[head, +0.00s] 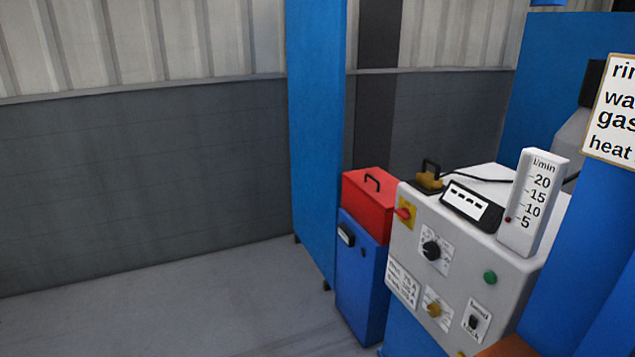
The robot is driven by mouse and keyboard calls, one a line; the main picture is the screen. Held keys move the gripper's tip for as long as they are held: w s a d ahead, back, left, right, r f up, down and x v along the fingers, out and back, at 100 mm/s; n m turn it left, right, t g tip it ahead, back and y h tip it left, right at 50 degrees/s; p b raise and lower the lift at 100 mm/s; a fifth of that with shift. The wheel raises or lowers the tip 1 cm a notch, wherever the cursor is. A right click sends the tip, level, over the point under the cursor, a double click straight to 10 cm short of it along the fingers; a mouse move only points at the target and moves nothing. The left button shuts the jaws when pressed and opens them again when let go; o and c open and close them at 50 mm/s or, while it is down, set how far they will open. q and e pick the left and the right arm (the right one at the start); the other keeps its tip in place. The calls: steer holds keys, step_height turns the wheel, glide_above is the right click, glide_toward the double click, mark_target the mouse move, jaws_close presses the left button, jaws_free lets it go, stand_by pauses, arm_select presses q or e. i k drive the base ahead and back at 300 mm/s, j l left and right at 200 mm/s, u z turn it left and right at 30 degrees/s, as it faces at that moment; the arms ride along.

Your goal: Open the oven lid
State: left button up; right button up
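A red box-like lid (368,208) with a black handle (372,181) on top sits on a narrow blue cabinet (362,285) in the head view. This looks like the oven, and its lid appears shut. A small dark panel (346,235) is on the cabinet's front. Neither of my grippers shows in the view. The cabinet's right side is partly hidden by the grey machine.
A light grey control box (460,270) with knobs stands close to the oven's right, bearing a flow gauge (532,205) and a display (472,206). A tall blue panel (317,140) stands behind and left. Grey floor (170,310) at left is clear.

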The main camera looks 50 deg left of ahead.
mark_target(380, 187)
steer(key=u, duration=1.15)
steer(key=i+j+u, duration=0.15)
steer(key=i, duration=0.35)
